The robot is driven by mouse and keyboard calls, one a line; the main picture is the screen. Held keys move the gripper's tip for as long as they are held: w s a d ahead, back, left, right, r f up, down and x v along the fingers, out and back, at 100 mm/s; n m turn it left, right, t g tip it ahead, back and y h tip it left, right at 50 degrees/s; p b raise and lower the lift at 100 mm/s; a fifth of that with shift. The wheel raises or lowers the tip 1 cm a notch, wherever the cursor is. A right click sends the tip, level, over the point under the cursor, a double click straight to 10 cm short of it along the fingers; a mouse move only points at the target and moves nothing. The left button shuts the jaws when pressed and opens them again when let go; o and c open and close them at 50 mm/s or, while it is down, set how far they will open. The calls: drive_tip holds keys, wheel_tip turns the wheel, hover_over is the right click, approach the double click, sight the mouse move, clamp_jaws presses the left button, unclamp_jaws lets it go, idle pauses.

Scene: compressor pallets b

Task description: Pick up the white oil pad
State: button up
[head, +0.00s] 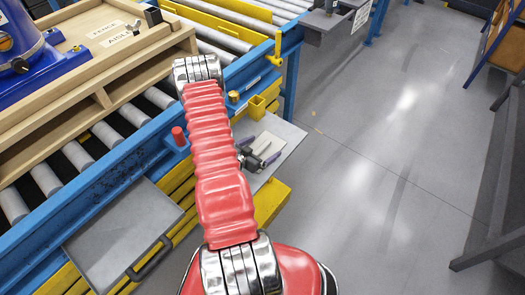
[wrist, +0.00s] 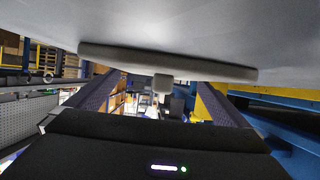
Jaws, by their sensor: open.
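The white oil pad (head: 268,143) lies on a small grey shelf (head: 288,134) at the conveyor's side, partly hidden by my gripper in the head view. In the wrist view the fingers of my gripper (wrist: 160,84) stand on either side of the block, with gaps on both sides. Nothing is held.
The blue conveyor frame (head: 118,158) borders the shelf on the left. A red knob (head: 179,136) and a yellow bracket (head: 256,107) stand close by. A wooden pallet (head: 110,62) sits on the rollers. The grey floor to the right is open.

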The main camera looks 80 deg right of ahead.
sight(262, 147)
idle(0.4)
drive_tip(key=c, duration=0.7)
drive_tip(key=shift+r, duration=0.2)
drive_tip(key=shift+c, duration=0.2)
drive_tip(key=shift+r, duration=4.85)
